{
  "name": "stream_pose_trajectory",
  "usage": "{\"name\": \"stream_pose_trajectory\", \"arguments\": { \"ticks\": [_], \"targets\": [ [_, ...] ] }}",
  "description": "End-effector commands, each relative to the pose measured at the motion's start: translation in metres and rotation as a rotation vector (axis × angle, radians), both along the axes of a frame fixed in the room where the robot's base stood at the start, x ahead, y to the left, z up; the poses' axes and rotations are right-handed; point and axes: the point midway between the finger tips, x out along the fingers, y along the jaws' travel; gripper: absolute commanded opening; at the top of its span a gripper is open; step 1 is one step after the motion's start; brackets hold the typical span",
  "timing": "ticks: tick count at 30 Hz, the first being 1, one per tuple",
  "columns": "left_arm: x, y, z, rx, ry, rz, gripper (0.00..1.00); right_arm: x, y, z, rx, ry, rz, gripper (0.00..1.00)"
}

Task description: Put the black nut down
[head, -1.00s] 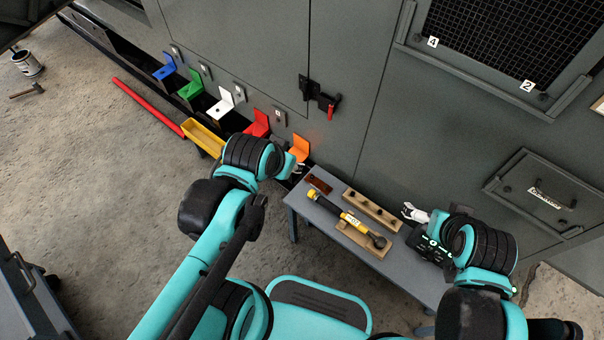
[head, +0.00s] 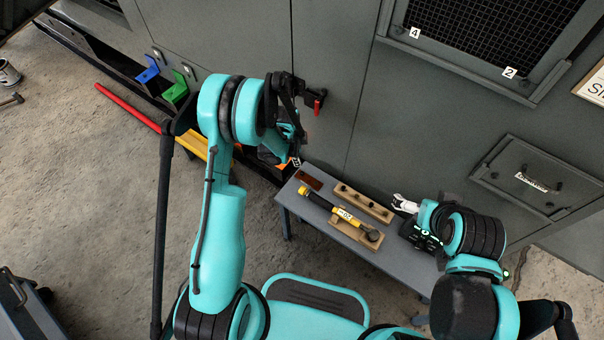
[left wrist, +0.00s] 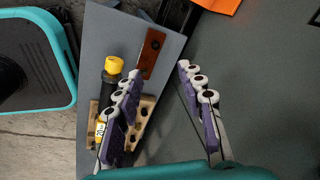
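I cannot single out the black nut for certain. Small dark pieces sit in a row on the wooden rack (head: 363,204) on the grey side table. The rack also shows partly behind a finger in the left wrist view (left wrist: 147,104). My left gripper (head: 295,162) is near the table's far left corner, partly hidden by its own arm. In the left wrist view its two fingers (left wrist: 160,105) are wide apart, with nothing seen between them. My right gripper (head: 404,204) is at the table's right side; its fingers are too small to judge.
A yellow-and-black torque tool (head: 338,209) lies on a wooden cradle in front of the rack. A red-brown block (head: 308,180) lies at the table's back left. The grey enclosure wall (head: 350,60) rises behind, with a red-tipped latch (head: 318,102).

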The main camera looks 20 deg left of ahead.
Motion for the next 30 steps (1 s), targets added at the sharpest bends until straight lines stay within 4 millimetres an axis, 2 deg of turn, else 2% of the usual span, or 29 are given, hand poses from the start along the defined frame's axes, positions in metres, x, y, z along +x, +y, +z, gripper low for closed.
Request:
{"name": "stream_pose_trajectory", "arguments": {
  "ticks": [1, 3, 6, 19, 25, 30],
  "targets": [
    [0.001, 0.000, -0.019, 0.004, 0.010, -0.037, 0.39, 0.000, 0.000, 0.000, 0.000, 0.000, 0.000, 1.00],
    [0.000, 0.001, -0.037, 0.009, 0.020, -0.081, 0.39, 0.000, 0.000, 0.000, 0.000, 0.000, 0.000, 1.00],
    [-0.001, 0.001, -0.053, 0.013, 0.029, -0.120, 0.39, 0.000, 0.000, 0.000, 0.000, 0.000, 0.000, 1.00],
    [0.007, -0.004, -0.096, 0.013, 0.032, -0.134, 0.39, 0.000, 0.000, -0.020, 0.000, 0.000, 0.000, 1.00],
    [0.017, -0.007, -0.127, 0.013, 0.031, -0.132, 0.39, 0.000, 0.000, -0.038, 0.000, 0.000, 0.000, 1.00],
    [0.018, -0.008, -0.133, 0.013, 0.031, -0.131, 0.39, 0.000, 0.000, -0.039, 0.000, 0.000, 0.000, 1.00]
  ]
}}
